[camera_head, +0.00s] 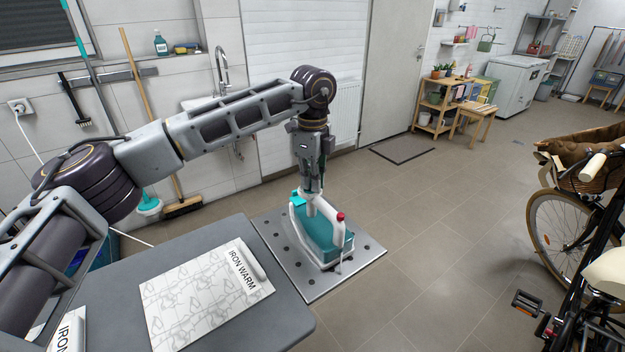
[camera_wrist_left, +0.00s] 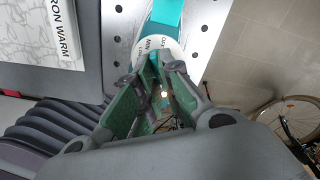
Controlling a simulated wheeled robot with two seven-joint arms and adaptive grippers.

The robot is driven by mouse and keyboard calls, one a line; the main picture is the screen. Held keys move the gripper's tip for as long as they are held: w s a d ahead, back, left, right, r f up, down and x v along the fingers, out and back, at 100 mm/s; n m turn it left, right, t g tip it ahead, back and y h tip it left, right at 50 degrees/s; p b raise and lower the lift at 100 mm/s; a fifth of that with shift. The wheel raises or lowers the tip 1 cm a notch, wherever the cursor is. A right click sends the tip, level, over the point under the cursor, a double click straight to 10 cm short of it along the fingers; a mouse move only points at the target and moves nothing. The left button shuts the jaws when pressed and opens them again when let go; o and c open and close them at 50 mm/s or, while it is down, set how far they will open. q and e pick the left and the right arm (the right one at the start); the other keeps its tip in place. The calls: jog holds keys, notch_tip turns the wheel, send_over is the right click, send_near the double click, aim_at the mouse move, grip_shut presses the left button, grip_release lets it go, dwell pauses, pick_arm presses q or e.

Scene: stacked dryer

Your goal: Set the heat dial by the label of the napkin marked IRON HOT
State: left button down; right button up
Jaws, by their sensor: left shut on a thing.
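A teal and white iron (camera_head: 326,244) with a red button stands on a perforated metal plate (camera_head: 358,268). My left gripper (camera_head: 311,208) reaches straight down onto the iron. A napkin marked IRON WARM (camera_head: 190,300) lies flat on the grey board. My right gripper is out of view.
The grey ironing board (camera_head: 270,318) ends beside the metal plate. A bicycle (camera_head: 575,240) with a basket stands at the right. A sink tap (camera_head: 221,70), broom (camera_head: 183,207) and wall lie behind my left arm. The tiled floor between is clear.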

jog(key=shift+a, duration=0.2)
pick_arm(q)
jog(key=c, duration=1.6)
grip_release()
jog(key=shift+r, duration=0.7)
notch_tip(320, 180, up, 11)
jog(key=shift+f, duration=0.2)
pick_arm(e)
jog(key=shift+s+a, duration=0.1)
